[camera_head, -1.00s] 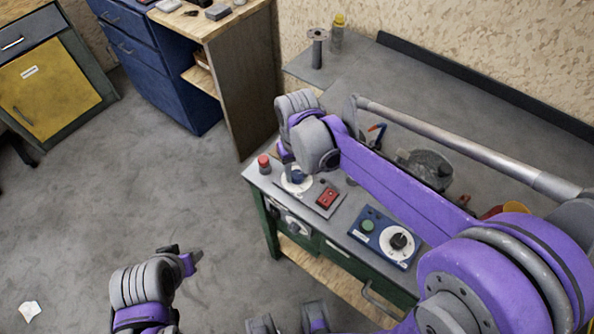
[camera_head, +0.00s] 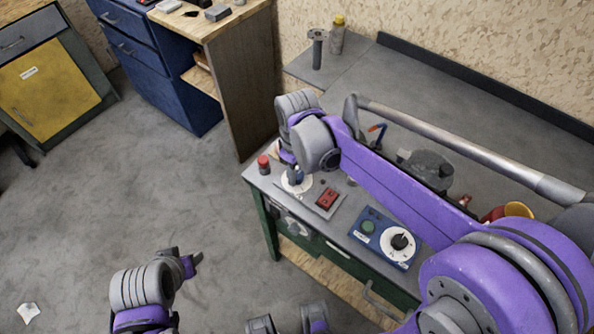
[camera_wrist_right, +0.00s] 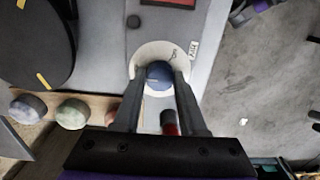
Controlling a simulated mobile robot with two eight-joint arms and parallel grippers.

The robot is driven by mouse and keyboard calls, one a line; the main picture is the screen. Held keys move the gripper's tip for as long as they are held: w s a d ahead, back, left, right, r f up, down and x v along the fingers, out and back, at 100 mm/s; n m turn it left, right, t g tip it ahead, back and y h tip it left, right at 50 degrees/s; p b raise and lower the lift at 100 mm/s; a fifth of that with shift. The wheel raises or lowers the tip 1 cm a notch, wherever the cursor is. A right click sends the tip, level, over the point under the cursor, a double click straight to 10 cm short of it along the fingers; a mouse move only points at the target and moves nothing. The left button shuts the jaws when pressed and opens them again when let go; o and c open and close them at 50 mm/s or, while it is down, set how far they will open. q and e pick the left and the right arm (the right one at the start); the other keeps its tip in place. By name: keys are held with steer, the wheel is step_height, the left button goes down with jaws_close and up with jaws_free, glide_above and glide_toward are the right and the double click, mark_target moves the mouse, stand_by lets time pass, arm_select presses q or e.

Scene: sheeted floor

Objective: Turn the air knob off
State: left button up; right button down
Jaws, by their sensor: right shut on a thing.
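The blue air knob (camera_wrist_right: 158,75) sits on a round white dial (camera_wrist_right: 145,55) with a small printed label beside it in the right wrist view. My right gripper (camera_wrist_right: 160,78) is shut on the knob, one finger on each side of it. In the head view, my right gripper (camera_head: 293,174) reaches down to the white dial at the bench's left end, and the wrist partly hides the knob. My left gripper (camera_head: 188,262) is over the floor at lower left, away from the bench; its fingers are not clear.
A red button (camera_head: 263,164) stands beside the dial. A red switch box (camera_head: 327,199) and a blue panel (camera_head: 372,228) with a green button and black knob lie to the right. A dark round object (camera_wrist_right: 40,40) is at left in the wrist view. Open floor lies left.

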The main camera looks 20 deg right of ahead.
mark_target(297, 175)
stand_by(0.3)
steer(key=shift+c, duration=2.2)
jaws_free()
step_height(297, 175, up, 11)
steer(key=shift+p, duration=0.45)
steer(key=shift+f, duration=0.1)
steer(key=s+d+f+m+t, duration=0.1)
steer(key=s, duration=0.2)
steer(key=s+d+f+m+t, duration=0.1)
steer(key=s+d+m, duration=0.1)
steer(key=s+d+f+m+t+p, duration=0.1)
steer(key=s, duration=0.2)
steer(key=shift+s+d+f+m, duration=0.2)
steer(key=shift+s+f+m, duration=0.1)
steer(key=shift+f, duration=0.05)
steer(key=s+f+m, duration=0.1)
steer(key=s, duration=0.1)
steer(key=s+d+f+m+t, duration=0.1)
steer(key=f, duration=0.1)
steer(key=s+d+f+m+t, duration=0.1)
steer(key=s+f, duration=0.1)
steer(key=shift+s, duration=0.3)
